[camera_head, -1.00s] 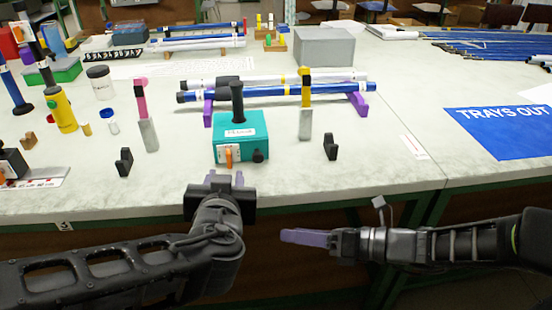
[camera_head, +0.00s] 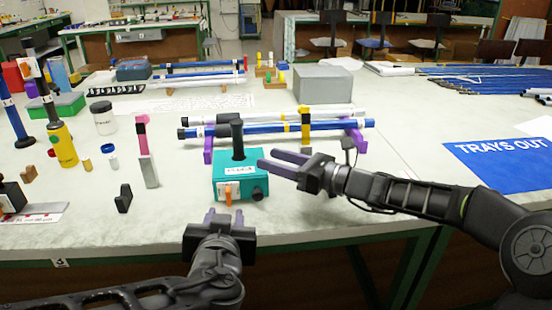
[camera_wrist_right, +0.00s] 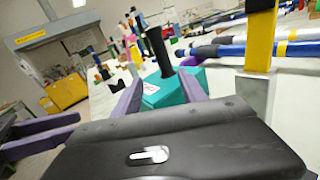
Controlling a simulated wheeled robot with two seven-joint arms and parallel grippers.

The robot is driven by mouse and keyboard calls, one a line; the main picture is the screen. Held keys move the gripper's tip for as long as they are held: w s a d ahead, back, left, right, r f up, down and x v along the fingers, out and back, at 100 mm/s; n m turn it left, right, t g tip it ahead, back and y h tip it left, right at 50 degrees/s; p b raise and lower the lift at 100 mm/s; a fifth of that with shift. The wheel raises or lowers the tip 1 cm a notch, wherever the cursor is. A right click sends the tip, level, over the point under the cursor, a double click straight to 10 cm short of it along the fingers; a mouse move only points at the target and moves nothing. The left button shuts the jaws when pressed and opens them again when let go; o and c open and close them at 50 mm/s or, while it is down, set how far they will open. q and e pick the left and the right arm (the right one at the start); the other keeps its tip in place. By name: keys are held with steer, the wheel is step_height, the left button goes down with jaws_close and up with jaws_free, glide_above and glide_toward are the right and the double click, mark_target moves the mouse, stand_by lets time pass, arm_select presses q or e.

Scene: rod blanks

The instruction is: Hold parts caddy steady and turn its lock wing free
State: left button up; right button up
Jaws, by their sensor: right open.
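The parts caddy is a teal box (camera_head: 228,178) with an upright black handle (camera_head: 237,140), standing on the table. Its orange lock wing (camera_head: 228,198) is upright on the white front plate, with a black knob (camera_head: 257,193) to its right. My left gripper (camera_head: 224,217) is open and empty, apart from the caddy at the table's front edge, facing the lock wing. My right gripper (camera_head: 281,160) is open and empty, its fingertips close to the caddy's right side. In the right wrist view the caddy (camera_wrist_right: 172,92) and handle (camera_wrist_right: 158,52) appear between the purple fingers; I see no grip.
Blue and white rods lie on purple rests (camera_head: 354,143) behind the caddy. A pink-topped grey post (camera_head: 148,165) and a black block (camera_head: 124,199) stand to its left. A grey box (camera_head: 322,84) is at the back. Free table lies front left of the caddy.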

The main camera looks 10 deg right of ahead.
mark_target(243, 149)
steer(key=shift+w+d+n, duration=0.15)
steer(key=shift+w+n, duration=0.35)
steer(key=shift+n, duration=0.1)
steer(key=shift+x, duration=3.9)
steer(key=shift+f, duration=0.1)
jaws_close()
